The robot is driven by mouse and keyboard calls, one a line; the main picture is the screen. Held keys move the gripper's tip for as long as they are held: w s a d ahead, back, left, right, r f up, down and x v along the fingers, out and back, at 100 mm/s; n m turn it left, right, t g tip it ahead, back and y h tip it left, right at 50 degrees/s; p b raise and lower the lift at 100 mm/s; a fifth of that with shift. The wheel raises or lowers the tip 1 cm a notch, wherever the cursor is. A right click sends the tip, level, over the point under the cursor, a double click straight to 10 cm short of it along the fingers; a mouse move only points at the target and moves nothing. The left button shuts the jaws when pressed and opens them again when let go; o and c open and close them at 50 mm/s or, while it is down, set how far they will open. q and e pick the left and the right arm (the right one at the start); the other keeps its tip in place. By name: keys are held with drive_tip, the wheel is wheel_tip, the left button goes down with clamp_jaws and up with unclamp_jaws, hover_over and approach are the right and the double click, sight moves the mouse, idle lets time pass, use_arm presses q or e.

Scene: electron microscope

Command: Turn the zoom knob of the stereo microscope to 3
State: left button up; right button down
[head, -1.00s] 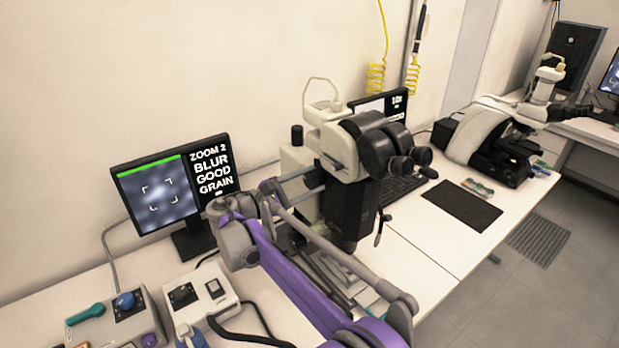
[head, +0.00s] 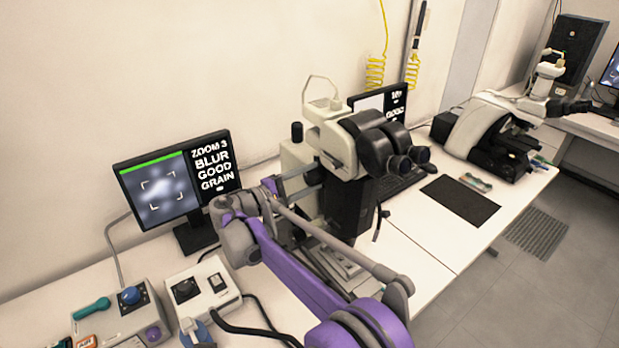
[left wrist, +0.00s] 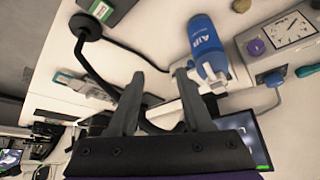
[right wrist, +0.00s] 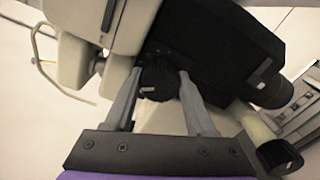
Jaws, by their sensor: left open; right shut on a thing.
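The stereo microscope (head: 352,150) stands on the bench in the middle of the head view, with a pale head and dark eyepieces. Its black, ribbed zoom knob (right wrist: 158,84) shows in the right wrist view. My right gripper (right wrist: 160,76) is shut on this knob, one finger on each side. My left gripper (left wrist: 160,75) is open and empty in the left wrist view, above the bench.
Control boxes (head: 200,291) with cables stand at the front left of the bench. A dark mat (head: 460,200) and another microscope (head: 485,135) are to the right.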

idle(0.3)
drive_tip(key=shift+c, duration=1.1)
unclamp_jaws()
drive_tip(key=shift+a, duration=0.1)
use_arm(q)
drive_tip(key=shift+s+f+b, duration=0.25)
drive_tip(key=shift+f+b, duration=0.1)
drive_tip(key=shift+f, duration=0.15)
drive_tip(key=shift+s+f+b, duration=0.2)
drive_tip(key=shift+f+b, duration=0.15)
drive_tip(key=shift+f, duration=0.15)
use_arm(e)
drive_tip(key=v, duration=1)
drive_tip(key=shift+s+a, duration=0.25)
